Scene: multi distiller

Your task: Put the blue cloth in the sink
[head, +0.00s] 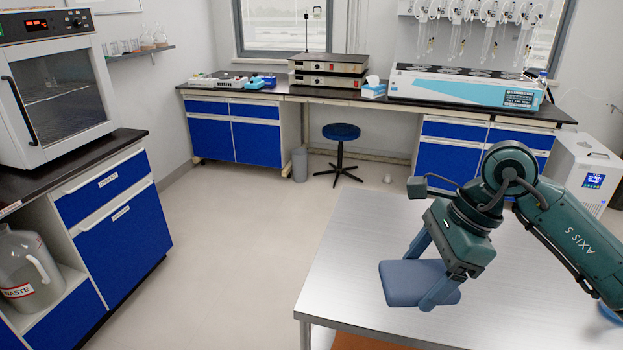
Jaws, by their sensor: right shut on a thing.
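The blue cloth (405,284) is a flat, grey-blue rounded rectangle in the head view, over the left part of the metal table. My right gripper (428,272) is shut on it, with one finger at its far side and one at its near side. The cloth appears held above the table top, but the exact gap is hard to tell. My left gripper is not in view. No sink shows in this view.
The metal table (345,285) is mostly bare; a blue object (611,313) is cut off at its right. A stool (341,132) stands by the back bench. A cabinet with an oven (60,90) stands at left. The floor between is open.

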